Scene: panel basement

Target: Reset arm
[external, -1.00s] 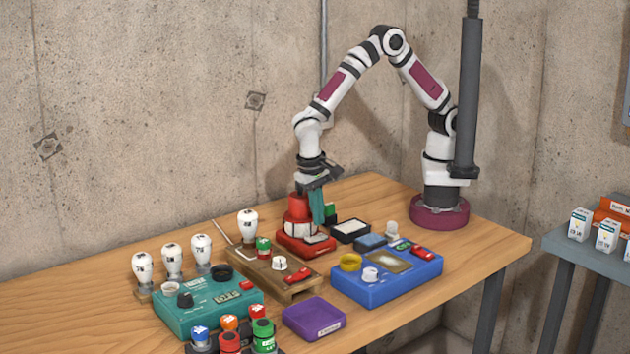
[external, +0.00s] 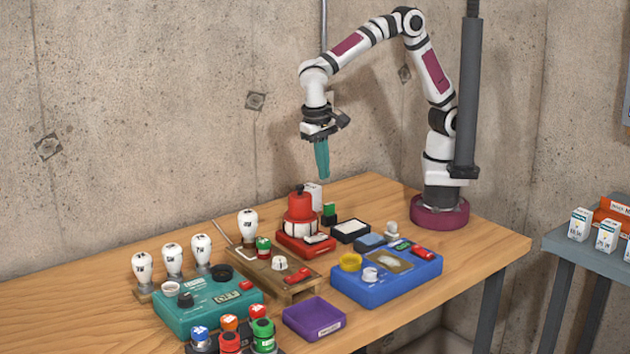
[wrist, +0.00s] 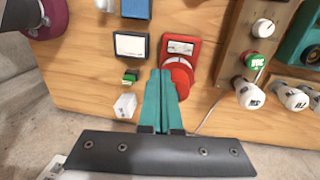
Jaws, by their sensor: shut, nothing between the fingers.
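My gripper (external: 322,176) has teal fingers that are shut together with nothing between them. It hangs in the air, pointing down, above the red device (external: 301,213) near the back of the table. The wrist view shows the closed fingers (wrist: 160,75) in front of the red device (wrist: 181,62), partly covering its left side. My arm is bent in an arch from its base at the table's right end.
A white box (external: 314,194), a small green block (external: 329,212) and a black-framed panel (external: 351,231) stand near the red device. A wooden box (external: 272,275), teal box (external: 212,303), blue box (external: 385,283) and purple tray (external: 314,318) fill the front. A dark vertical pole (external: 468,90) stands beside my arm.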

